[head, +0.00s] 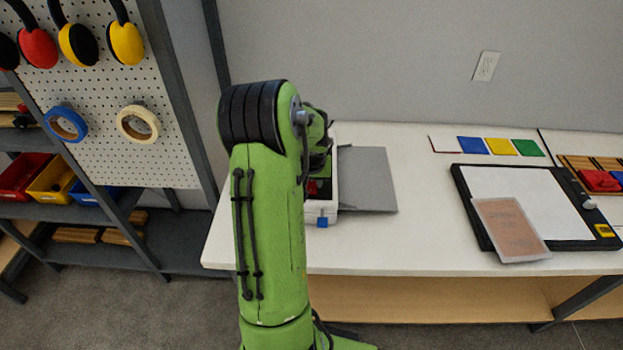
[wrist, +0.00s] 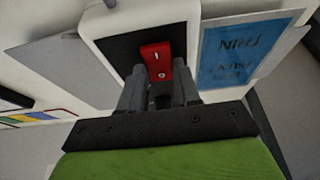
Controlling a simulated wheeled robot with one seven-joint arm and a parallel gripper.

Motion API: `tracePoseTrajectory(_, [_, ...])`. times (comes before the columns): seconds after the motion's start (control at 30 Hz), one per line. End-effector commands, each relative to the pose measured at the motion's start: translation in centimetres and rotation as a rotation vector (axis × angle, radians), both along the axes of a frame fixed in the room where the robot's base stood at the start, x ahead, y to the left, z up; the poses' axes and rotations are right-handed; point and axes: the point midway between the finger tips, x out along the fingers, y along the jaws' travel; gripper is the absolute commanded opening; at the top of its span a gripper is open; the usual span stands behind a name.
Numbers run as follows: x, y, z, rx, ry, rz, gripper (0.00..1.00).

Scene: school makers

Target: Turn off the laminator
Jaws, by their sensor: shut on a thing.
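The laminator is a white box (head: 330,204) at the left end of the white table, mostly hidden behind my arm in the head view. In the wrist view, its white housing (wrist: 98,24) surrounds a dark panel with a red rocker switch (wrist: 155,60). My gripper (wrist: 158,85) has its two grey fingers on either side of the red switch, shut on it. Two small marks show on the switch face; I cannot tell which way it is set. In the head view the fingertips are hidden by my arm.
Beside the laminator lie a grey panel (head: 370,180) and a blue lettered sheet (wrist: 232,52). To the right, a black-edged board (head: 480,235) holds white paper and a brownish sheet (head: 510,230). Shelving with a pegboard (head: 115,90) stands left. The table's middle (head: 420,215) is clear.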

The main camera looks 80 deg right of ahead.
Motion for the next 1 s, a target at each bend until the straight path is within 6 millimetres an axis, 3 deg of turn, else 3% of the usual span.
tracePoseTrajectory(0.3, [0.13, -0.58, 0.57, 0.199, 0.045, 0.001, 0.01])
tracePoseTrajectory(0.7, [0.14, -0.66, 0.17, 0.23, 0.052, 0.0, 0.01])
tracePoseTrajectory(0.73, [0.14, -0.66, 0.17, 0.23, 0.052, 0.0, 0.35])
tracePoseTrajectory(0.87, [0.15, -0.65, 0.16, 0.229, 0.051, 0.0, 0.55])
tracePoseTrajectory(1.0, [0.14, -0.64, 0.15, 0.23, 0.052, 0.0, 0.57])
